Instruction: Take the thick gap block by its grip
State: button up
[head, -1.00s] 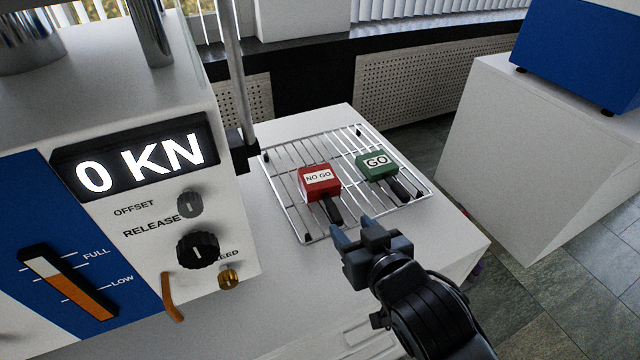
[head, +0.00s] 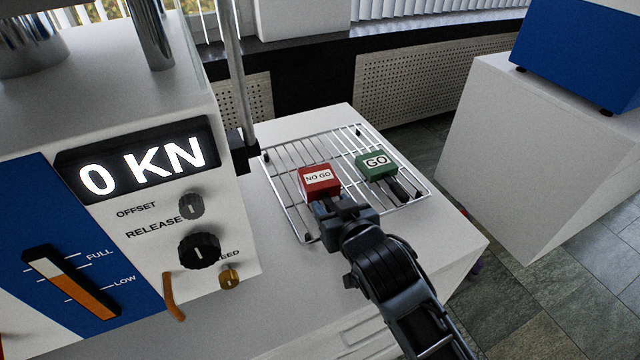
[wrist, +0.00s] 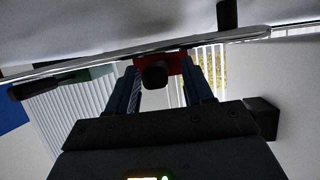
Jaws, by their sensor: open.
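A red block (head: 319,180) labelled NO GO lies on the wire rack (head: 283,197); it looks the larger of the two blocks. Its black grip points toward my gripper (head: 335,208) and is mostly hidden behind it in the head view. In the wrist view, the grip's end (wrist: 154,77) sits between my two open fingers (wrist: 159,88), nearer the left one, with red block (wrist: 176,63) behind. A green block (head: 375,163) labelled GO, with its black grip (head: 398,189), lies to the right. The thicknesses are hard to compare exactly.
The press panel (head: 130,230) with its 0 KN display and knobs stands to the left. A grey post (head: 233,80) rises beside the rack. The white bench top (head: 262,222) is clear around the rack. A white cabinet (head: 530,150) stands apart at right.

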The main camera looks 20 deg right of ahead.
jog(key=shift+c, duration=0.3)
grip_shut()
jog(key=shift+r, duration=0.2)
